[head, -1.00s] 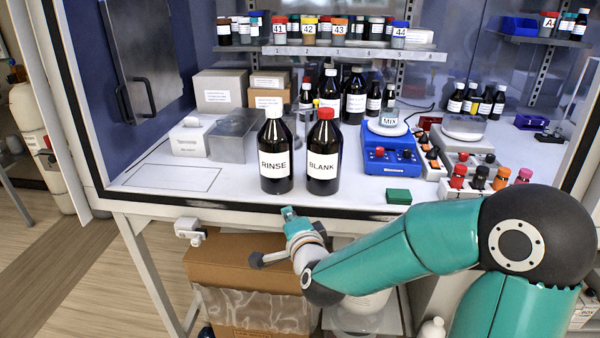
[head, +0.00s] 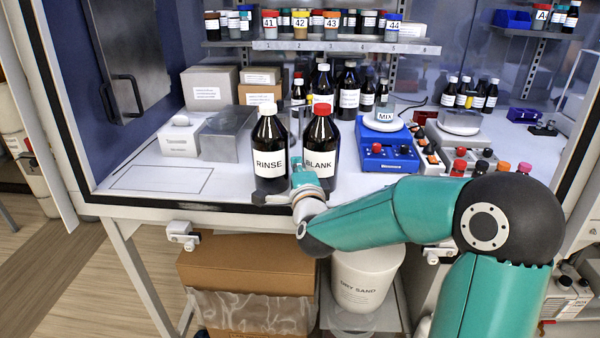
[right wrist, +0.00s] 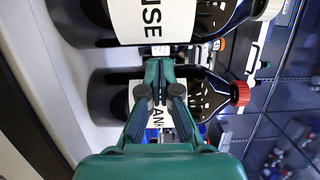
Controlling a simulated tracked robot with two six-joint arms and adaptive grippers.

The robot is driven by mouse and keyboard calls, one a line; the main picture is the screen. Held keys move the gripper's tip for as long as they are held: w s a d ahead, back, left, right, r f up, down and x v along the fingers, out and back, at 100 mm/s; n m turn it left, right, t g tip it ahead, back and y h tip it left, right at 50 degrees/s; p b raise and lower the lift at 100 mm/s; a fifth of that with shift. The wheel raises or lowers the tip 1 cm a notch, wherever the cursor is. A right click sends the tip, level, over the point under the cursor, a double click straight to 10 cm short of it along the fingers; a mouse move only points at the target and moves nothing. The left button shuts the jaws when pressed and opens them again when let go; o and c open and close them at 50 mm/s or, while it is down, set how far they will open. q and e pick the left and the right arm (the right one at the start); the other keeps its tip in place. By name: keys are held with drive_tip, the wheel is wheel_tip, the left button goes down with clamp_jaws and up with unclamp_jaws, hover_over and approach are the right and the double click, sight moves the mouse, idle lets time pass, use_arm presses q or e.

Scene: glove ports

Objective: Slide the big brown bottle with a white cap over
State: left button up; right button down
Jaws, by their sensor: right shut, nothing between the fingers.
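The big brown bottle labelled RINSE with a white cap (head: 269,140) stands upright on the white worktop near its front edge. It also shows sideways along the top of the right wrist view (right wrist: 190,18). The similar BLANK bottle with a red cap (head: 321,135) stands upright just to its right. My right gripper (head: 298,166) is shut and empty, low in front of the gap between the two bottles. In the right wrist view its fingers (right wrist: 159,66) overlap the BLANK bottle and point toward the gap. I cannot tell whether they touch either bottle. My left gripper is not in view.
A rectangle outline (head: 160,180) marks clear worktop on the left. A grey metal box (head: 227,135) stands behind left of the RINSE bottle. A blue stirrer (head: 388,155) stands right of the BLANK bottle. A shelf (head: 340,45) with small bottles crosses the back.

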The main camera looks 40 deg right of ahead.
drive_tip(key=shift+x, duration=1.25)
